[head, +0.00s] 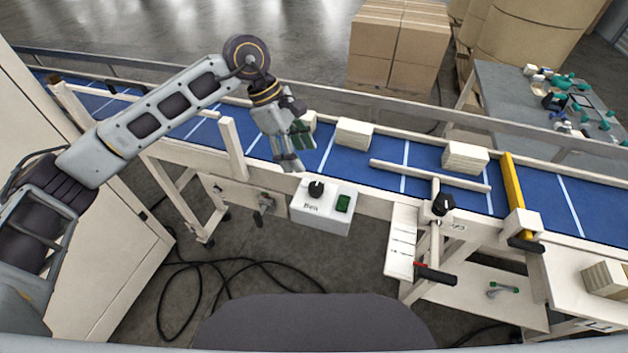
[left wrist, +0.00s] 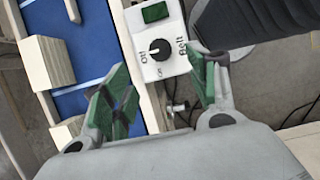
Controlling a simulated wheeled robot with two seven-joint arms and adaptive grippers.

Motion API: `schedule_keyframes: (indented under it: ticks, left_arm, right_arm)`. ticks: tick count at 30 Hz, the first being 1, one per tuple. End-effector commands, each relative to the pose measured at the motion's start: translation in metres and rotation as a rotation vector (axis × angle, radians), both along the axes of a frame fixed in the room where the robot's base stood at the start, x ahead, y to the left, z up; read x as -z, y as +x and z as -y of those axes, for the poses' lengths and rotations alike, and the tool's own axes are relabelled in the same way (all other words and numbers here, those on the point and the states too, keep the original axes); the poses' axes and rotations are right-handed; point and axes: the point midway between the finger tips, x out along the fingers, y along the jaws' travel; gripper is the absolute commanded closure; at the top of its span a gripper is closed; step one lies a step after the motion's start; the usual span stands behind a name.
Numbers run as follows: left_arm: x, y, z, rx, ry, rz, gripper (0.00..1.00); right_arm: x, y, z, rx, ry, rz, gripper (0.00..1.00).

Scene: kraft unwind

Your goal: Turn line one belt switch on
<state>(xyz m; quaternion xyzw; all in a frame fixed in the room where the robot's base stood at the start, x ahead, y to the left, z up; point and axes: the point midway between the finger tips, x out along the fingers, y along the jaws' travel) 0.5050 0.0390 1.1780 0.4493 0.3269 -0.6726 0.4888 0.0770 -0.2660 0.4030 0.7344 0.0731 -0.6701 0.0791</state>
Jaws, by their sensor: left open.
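The belt switch is a black round knob (head: 316,189) on a white control box (head: 322,207) at the conveyor's near edge. A green button (head: 343,203) sits beside the knob. In the left wrist view the knob (left wrist: 159,49) has the words "Off", "On" and "Belt" around it. A pale mark on the knob seems to face "Off", but it is small. My left gripper (head: 290,153) is over the belt's near edge, behind and a little left of the box. Its green-padded fingers (left wrist: 160,88) are apart and empty, with the knob beyond them, untouched. My right gripper is not in view.
The blue conveyor (head: 330,155) carries pale blocks (head: 354,133) and (head: 465,157). A second black knob (head: 443,204) stands farther right, near a yellow bar (head: 517,190). Black cables (head: 200,275) lie on the floor. Cardboard boxes (head: 399,45) stand behind the conveyor.

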Motion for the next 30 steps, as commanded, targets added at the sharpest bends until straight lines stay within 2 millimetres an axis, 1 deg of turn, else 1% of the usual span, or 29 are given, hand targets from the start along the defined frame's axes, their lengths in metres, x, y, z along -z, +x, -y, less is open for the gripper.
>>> schedule_keyframes:
  ticks: [1,18,24,30]
  left_arm:
    - [0.005,-0.001,0.003,0.001,0.001,-0.003,0.41]
    - [0.073,-0.011,0.030,0.002,0.000,-0.003,0.41]
    - [0.089,-0.012,0.036,0.001,0.001,-0.002,0.41]
    - [0.095,-0.012,0.038,0.000,-0.001,0.000,0.41]
  right_arm:
    - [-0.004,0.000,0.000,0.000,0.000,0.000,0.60]
    - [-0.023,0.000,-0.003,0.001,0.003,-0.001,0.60]
    - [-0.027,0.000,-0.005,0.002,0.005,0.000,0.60]
    - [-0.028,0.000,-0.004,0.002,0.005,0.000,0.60]
